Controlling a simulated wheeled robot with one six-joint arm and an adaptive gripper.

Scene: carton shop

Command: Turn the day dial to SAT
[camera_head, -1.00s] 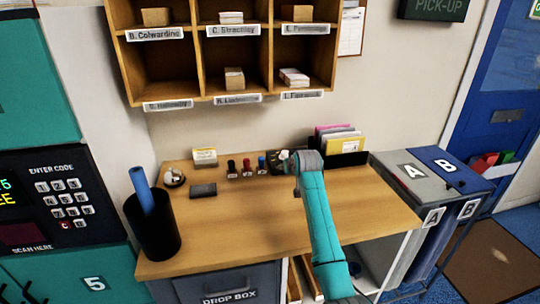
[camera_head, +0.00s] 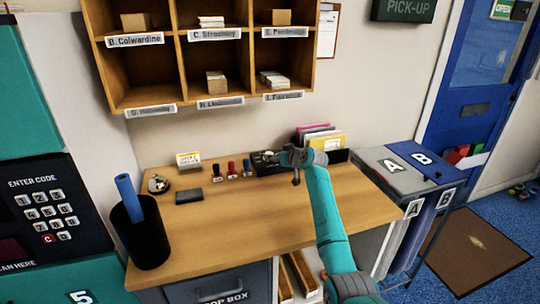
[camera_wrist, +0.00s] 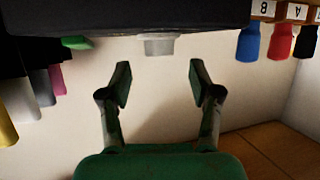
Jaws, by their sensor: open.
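The dark day dial unit (camera_head: 264,168) stands at the back of the wooden desk, right of the stamps. My gripper (camera_head: 288,156) is just to its right and partly covers it, so its lettering cannot be read. The wrist view looks upside down. There the dark unit (camera_wrist: 110,16) fills the top, and a small grey knob (camera_wrist: 158,46) sticks out from it. My gripper (camera_wrist: 159,70) is open, its two fingers apart, with the knob lying between and just beyond the fingertips. Nothing is held. The day setting does not show.
Several stamps (camera_head: 232,170) stand left of the unit, also seen in the wrist view (camera_wrist: 281,40). A file holder (camera_head: 336,156) with coloured folders is to its right. A bell (camera_head: 158,184), a dark pad (camera_head: 189,196) and a black pen cup (camera_head: 148,235) are left. The desk front is clear.

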